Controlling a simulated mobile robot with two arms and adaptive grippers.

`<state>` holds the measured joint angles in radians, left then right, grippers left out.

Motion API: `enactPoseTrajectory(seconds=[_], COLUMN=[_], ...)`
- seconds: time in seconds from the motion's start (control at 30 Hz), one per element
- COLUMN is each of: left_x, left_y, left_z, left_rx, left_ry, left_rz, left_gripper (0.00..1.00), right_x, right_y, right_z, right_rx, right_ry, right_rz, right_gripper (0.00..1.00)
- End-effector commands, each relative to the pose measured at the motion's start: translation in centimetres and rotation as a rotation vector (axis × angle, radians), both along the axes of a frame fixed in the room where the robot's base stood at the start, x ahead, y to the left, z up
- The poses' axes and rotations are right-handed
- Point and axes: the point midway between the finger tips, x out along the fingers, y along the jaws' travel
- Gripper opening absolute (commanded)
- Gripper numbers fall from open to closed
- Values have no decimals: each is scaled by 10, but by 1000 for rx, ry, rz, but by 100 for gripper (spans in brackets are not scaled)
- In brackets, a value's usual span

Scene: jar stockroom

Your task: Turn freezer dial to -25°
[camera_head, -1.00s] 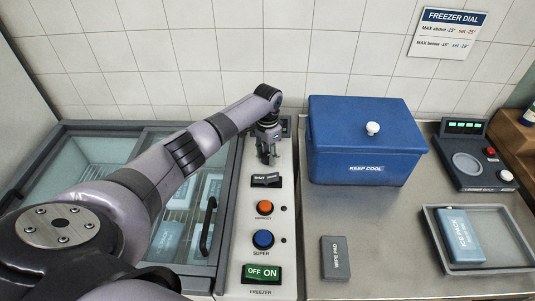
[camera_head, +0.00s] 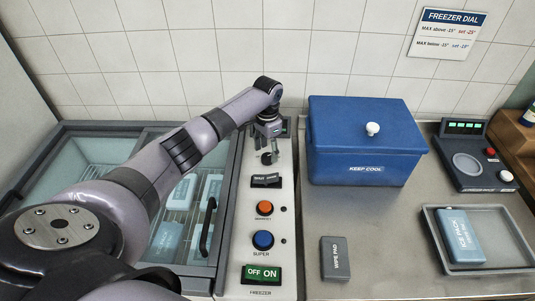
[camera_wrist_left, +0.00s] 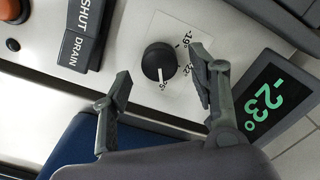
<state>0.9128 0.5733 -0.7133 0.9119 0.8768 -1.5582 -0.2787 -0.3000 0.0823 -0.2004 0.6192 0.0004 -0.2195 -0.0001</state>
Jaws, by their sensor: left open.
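The freezer dial (camera_head: 267,158) is a black knob near the far end of the white freezer panel (camera_head: 232,250). In the left wrist view the dial (camera_wrist_left: 158,60) shows a white pointer line aimed at or close to the mark reading 25. A -19° mark and another, partly hidden mark lie beside it. The display (camera_wrist_left: 264,103) reads -23° in green. My left gripper (camera_head: 267,143) is open just above and behind the dial. In the wrist view its fingers (camera_wrist_left: 162,85) are spread apart, clear of the knob. My right gripper is out of view.
A SHUT/DRAIN rocker (camera_head: 266,180), orange button (camera_head: 265,208), blue button (camera_head: 263,240) and green OFF/ON switch (camera_head: 262,274) line the panel. A blue cool box (camera_head: 365,145) stands close to the right. A wall sign (camera_head: 447,34) gives dial settings.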

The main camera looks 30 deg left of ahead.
Motion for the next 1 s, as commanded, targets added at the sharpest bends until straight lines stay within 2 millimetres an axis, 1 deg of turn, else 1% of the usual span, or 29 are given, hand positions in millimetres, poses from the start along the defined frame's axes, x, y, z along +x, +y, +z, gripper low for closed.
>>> enactPoseTrajectory(seconds=[0.03, 0.2, 0.3, 0.43, 0.6, 1.0], left_x=[1, 1, 1, 1, 0, 0], left_y=[0, 0, 0, 0, 0, 0], left_z=[12, 49, 68, 86, 95, 95], left_rx=[1, 0, 0, 0, 1, 0], left_ry=[-5, -4, -4, -2, 0, 0], left_rz=[-1, -1, -1, -1, 0, 0], left_gripper=[54, 54, 54, 54, 54, 54], right_x=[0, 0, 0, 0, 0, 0], right_y=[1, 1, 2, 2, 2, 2], right_z=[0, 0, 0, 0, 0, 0], right_rx=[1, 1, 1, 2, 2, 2], right_ry=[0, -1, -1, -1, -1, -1], right_rz=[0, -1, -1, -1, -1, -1], right_gripper=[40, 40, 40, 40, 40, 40])
